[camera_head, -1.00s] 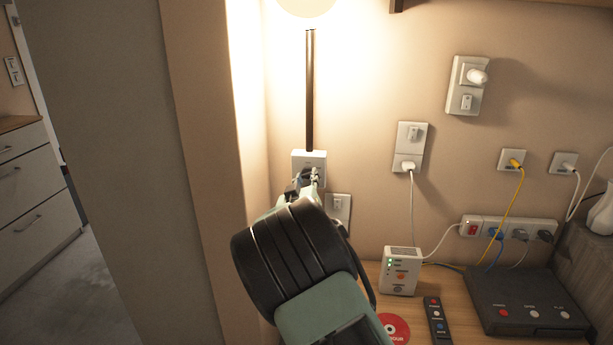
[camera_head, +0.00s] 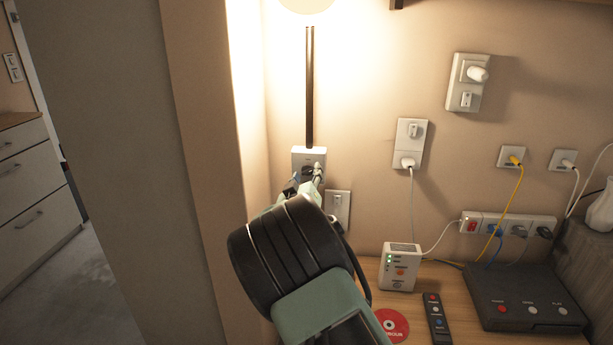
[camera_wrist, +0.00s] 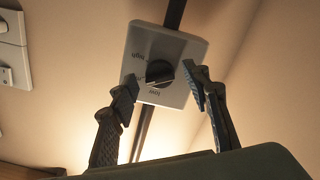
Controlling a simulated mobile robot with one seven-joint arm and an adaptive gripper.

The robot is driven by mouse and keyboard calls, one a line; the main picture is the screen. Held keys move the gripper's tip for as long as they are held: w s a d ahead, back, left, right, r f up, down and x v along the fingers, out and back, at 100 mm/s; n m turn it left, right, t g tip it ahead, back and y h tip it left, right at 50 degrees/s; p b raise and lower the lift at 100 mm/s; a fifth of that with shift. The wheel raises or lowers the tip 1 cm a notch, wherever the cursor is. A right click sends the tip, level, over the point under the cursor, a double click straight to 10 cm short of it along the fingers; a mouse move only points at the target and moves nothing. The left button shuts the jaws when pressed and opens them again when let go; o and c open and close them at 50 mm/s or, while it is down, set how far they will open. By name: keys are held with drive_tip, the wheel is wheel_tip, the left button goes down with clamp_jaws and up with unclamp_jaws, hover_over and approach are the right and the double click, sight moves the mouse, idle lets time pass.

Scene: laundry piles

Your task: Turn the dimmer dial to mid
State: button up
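The dimmer is a white wall plate (camera_head: 310,155) with a black round dial (camera_wrist: 159,72), below a dark vertical rod in the head view. The wrist view shows the plate (camera_wrist: 181,48) with small printed markings around the dial. My gripper (camera_wrist: 160,82) is open, its two dark fingers spread on either side of the dial in the picture. Gaps show between the fingertips and the dial, and I see no clear grip. In the head view my gripper (camera_head: 306,183) is at the plate's lower part and partly hides the dial.
A lit lamp (camera_head: 307,4) is above the rod. A switch plate (camera_head: 339,208) is close to the right of my gripper. A wall corner (camera_head: 215,170) stands to the left.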

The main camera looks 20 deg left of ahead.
drive_tip(key=shift+s, duration=0.1)
drive_tip(key=v, duration=1.1)
drive_tip(key=shift+s, duration=0.4)
